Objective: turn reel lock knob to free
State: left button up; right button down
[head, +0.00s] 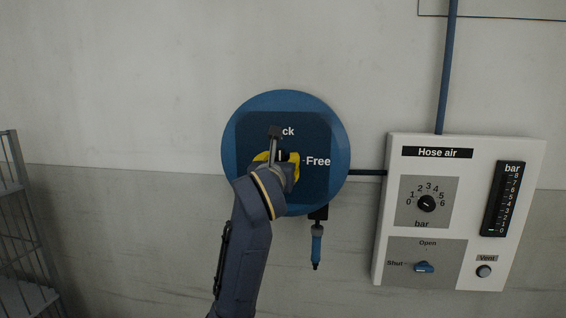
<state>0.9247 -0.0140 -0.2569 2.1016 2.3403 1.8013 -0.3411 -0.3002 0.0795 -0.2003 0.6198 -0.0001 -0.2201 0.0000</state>
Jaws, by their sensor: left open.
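The round blue hose reel (336,128) is on the wall, with a dark square plate (315,130) on its face. The plate carries the word "Free" on the right and a partly covered word ending in "ck" at the top. The yellow knob (262,157) at the plate's middle is mostly hidden behind my left gripper (284,145). That gripper is open, with its fingers at the knob; I cannot tell whether they touch it. The knob's pointing direction is hidden. My right gripper is not in view.
A white "Hose air" panel (470,147) stands at the right, with a black dial (426,203), a blue valve handle (424,267), a bar gauge (503,200) and a vent button (484,271). A blue nozzle (316,245) hangs below the reel. A metal rack (14,220) stands far left.

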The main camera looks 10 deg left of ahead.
pick_arm(q)
grip_shut()
jog(key=shift+r, duration=0.1)
dwell(0.4)
jog(key=m, duration=0.4)
jog(key=shift+r+m, duration=0.15)
jog(key=shift+m, duration=0.25)
jog(key=m, duration=0.4)
jog(key=shift+m, duration=0.3)
jog(key=m, duration=0.4)
jog(key=shift+d+m, duration=0.1)
jog(key=shift+m, duration=2.3)
